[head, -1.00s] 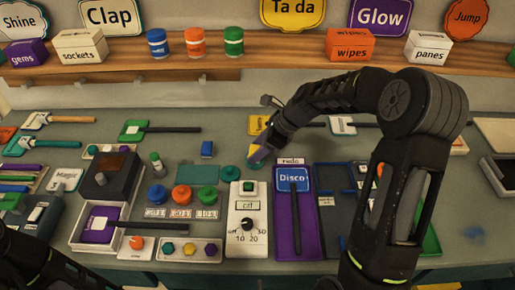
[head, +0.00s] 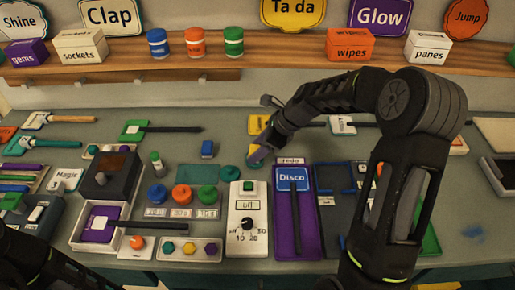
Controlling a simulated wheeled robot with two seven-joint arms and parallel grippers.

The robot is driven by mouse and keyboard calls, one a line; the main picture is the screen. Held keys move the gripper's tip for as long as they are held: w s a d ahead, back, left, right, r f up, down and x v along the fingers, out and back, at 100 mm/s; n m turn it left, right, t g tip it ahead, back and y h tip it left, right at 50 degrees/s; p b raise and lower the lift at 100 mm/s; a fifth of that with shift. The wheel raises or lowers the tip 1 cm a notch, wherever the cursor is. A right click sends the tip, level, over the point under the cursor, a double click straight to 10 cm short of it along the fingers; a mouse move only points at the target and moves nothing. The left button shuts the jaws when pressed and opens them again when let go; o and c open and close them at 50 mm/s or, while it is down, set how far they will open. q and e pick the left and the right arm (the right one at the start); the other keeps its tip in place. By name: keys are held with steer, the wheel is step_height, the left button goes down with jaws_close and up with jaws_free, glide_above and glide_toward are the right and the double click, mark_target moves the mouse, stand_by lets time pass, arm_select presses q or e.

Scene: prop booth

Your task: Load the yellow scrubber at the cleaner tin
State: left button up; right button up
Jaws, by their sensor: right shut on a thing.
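My right gripper (head: 258,156) reaches in from the right and hangs over the middle of the bench. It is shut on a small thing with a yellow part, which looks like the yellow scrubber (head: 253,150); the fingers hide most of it. A round teal tin (head: 231,174), which seems to be the cleaner tin, sits on the bench just left of and nearer than the fingertips. The gripper looks apart from the tin, but the exact height is hard to tell. My left arm shows only at the lower left corner, and its gripper is out of view.
A white timer box (head: 247,205) with a dial stands in front of the tin. A purple tray with the Disco sign (head: 292,177) is to its right. A teal mat (head: 197,174), a blue block (head: 207,149) and several coloured knobs are to the left.

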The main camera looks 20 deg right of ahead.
steer(key=shift+r+p, duration=1.15)
steer(key=shift+r, duration=0.05)
step_height(320, 180, up, 2)
steer(key=shift+p, duration=0.45)
steer(key=shift+r, duration=1.25)
